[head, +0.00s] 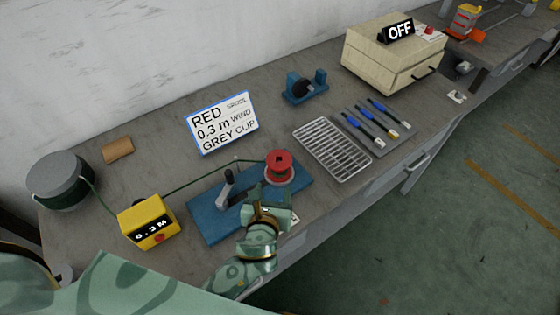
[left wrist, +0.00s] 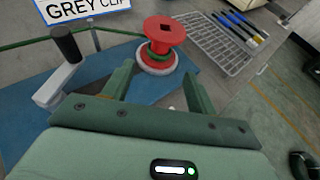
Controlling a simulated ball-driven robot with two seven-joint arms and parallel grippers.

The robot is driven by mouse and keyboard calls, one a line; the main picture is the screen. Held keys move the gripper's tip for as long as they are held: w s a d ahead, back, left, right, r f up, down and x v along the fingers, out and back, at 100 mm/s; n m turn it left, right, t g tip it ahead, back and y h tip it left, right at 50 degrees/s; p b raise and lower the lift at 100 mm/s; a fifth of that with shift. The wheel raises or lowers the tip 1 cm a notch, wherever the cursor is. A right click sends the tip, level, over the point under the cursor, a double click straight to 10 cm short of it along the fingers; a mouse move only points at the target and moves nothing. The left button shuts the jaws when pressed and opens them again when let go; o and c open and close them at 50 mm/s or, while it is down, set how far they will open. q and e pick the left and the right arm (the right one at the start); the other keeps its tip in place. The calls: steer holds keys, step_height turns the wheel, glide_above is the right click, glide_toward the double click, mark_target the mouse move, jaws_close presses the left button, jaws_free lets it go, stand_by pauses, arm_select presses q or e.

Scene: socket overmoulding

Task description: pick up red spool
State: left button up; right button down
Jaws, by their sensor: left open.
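The red spool (head: 279,163) stands upright on a blue winder base (head: 213,213), with green wire wound on its lower part. In the left wrist view the red spool (left wrist: 162,38) sits on a pale round disc, beyond the fingertips and between their lines. My left gripper (head: 268,200) is open and empty, just in front of the spool and apart from it; its two dark green fingers also show in the left wrist view (left wrist: 158,78). A crank with a dark handle (left wrist: 65,45) stands left of the spool. My right gripper is not in view.
Green wire runs from the spool to a yellow meter box (head: 148,222) reading 0.3 M and on to a dark drum (head: 62,181). A wire rack (head: 333,150) lies close right of the spool. A sign (head: 222,122) stands behind.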

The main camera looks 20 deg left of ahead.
mark_target(279, 166)
arm_select(q)
steer(key=b+x, duration=0.1)
steer(key=x, duration=0.5)
steer(key=shift+f, duration=0.15)
steer(key=shift+w+f, duration=0.15)
steer(key=shift+w, duration=0.4)
steer(key=b+x, duration=0.2)
steer(key=x, duration=0.3)
steer(key=shift+w, duration=0.1)
steer(key=shift+r, duration=0.25)
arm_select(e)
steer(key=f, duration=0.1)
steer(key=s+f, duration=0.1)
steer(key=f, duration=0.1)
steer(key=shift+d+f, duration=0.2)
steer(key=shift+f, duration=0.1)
arm_select(q)
steer(key=c, duration=1.1)
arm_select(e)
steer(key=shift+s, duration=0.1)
